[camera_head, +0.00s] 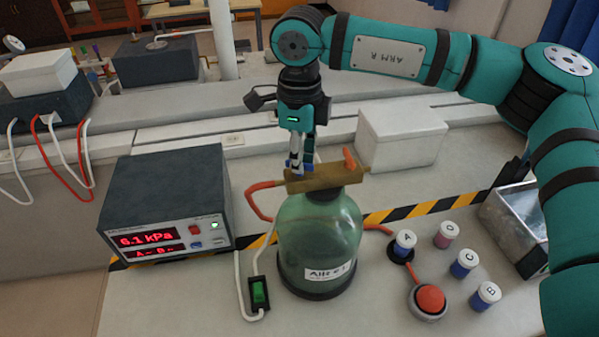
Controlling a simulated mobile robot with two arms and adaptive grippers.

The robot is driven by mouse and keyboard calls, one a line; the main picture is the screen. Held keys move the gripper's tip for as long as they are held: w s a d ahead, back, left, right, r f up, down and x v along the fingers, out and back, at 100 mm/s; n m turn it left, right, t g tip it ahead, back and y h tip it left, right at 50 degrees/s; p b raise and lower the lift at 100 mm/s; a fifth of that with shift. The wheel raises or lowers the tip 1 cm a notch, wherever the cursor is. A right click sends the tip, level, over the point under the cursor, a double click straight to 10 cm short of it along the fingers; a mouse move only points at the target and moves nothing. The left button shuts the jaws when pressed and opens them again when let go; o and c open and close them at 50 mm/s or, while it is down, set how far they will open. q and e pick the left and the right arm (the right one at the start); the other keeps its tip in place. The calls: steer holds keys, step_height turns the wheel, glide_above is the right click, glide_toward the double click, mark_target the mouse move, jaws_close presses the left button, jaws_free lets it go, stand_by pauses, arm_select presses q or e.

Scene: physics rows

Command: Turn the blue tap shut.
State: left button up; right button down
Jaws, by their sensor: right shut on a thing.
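A green glass jar (318,235) with a white label stands on the bench. A brass-coloured block (322,179) sits across its top. An orange tap handle (349,159) stands up near the block's right end. My right gripper (301,168) reaches down from above to the block's left part and is shut on the blue tap (309,160). The fingers cover most of this tap, so I cannot tell its handle angle. My left gripper is not in view.
A dark meter box (168,200) with a red kPa display stands left of the jar. A green switch (259,292) lies in front. Several lidded vials, including one marked C (463,264), and a red button (430,299) are at right. A white box (401,138) stands behind.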

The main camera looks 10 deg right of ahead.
steer(key=m+b, duration=0.3)
steer(key=b, duration=0.1)
steer(key=shift+f+m, duration=0.25)
steer(key=shift+m, duration=0.15)
steer(key=m+b, duration=0.2)
steer(key=shift+r+m, duration=0.1)
steer(key=shift+m, duration=0.2)
steer(key=m+b, duration=0.2)
steer(key=m, duration=0.1)
steer(key=shift+r+m+b, duration=0.2)
steer(key=shift+m+b, duration=0.65)
steer(key=shift+m, duration=0.65)
steer(key=c, duration=1.4)
jaws_free()
step_height(320, 180, up, 12)
